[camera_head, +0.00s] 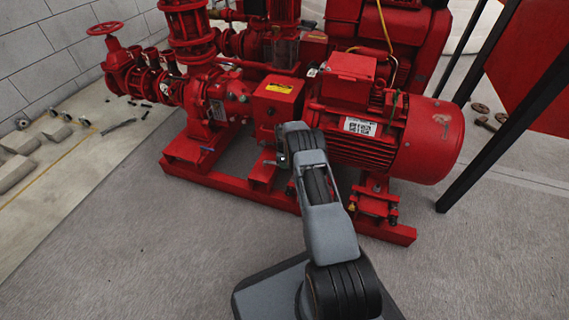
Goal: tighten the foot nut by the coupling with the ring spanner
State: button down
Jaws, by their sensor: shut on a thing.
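The red motor (385,130) stands on a red base frame (235,182), with the red pump (222,98) to its left. Between them is a red coupling guard (278,103) with a yellow label. My arm reaches up from the bottom, and my gripper (282,160) is at its far end, low beside the coupling. It is small and partly hidden by my wrist. It is shut on a thin grey thing, seemingly the ring spanner (269,162), of which little shows. The foot nut by the coupling is hidden behind my arm, so I cannot tell whether the spanner touches it.
A motor foot (375,200) with bolts shows right of my arm. Dark posts (490,110) stand at the right, near round rusty parts (481,108) on the floor. Loose fittings and a dark tool (118,126) lie at the left. The grey floor (130,240) in front is clear.

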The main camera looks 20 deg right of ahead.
jog(key=shift+r+p, duration=1.15)
jog(key=shift+r, duration=1.2)
jog(key=shift+a, duration=0.1)
